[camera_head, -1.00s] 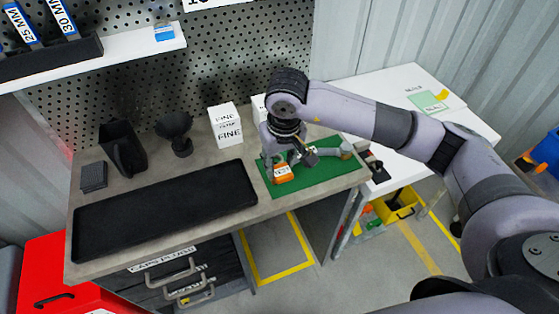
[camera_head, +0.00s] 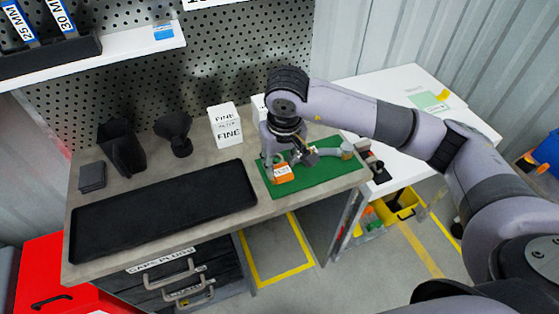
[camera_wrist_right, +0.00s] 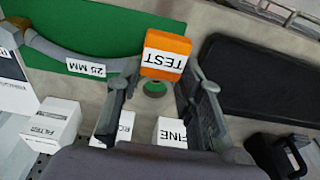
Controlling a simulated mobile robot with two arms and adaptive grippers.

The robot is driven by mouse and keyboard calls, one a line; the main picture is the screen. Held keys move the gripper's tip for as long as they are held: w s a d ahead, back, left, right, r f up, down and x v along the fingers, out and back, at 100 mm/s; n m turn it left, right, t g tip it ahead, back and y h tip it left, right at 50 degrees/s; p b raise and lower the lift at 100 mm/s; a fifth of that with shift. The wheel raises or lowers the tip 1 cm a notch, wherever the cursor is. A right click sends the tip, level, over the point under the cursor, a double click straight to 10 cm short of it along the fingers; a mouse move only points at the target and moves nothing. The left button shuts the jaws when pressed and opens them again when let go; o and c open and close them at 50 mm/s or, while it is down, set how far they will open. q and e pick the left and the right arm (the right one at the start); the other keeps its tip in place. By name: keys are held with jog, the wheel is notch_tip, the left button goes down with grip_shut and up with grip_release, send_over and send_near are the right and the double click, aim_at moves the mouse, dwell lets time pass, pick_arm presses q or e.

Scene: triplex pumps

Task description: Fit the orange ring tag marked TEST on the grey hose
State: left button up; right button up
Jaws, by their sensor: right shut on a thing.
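The orange tag marked TEST (camera_head: 283,174) is in my right gripper (camera_head: 279,160), over the left part of the green mat. The hose also shows in the head view (camera_head: 328,152), right of the gripper. I cannot tell whether ring and hose touch. My left gripper is out of view.
The green mat (camera_head: 322,174) lies at the bench's right end. A long black tray (camera_head: 160,212) fills the front left. White FINE boxes (camera_head: 226,125), a black funnel (camera_head: 175,130) and a black holder (camera_head: 121,146) stand behind. A white table (camera_head: 410,95) adjoins at right.

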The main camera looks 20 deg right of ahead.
aim_at(280, 168)
jog(key=shift+b, duration=0.45)
dwell(0.6)
jog(key=shift+b, duration=0.45)
jog(key=shift+f+b, duration=2.25)
jog(key=shift+b, duration=0.2)
jog(key=o, duration=1.3)
jog(key=shift+c, duration=0.2)
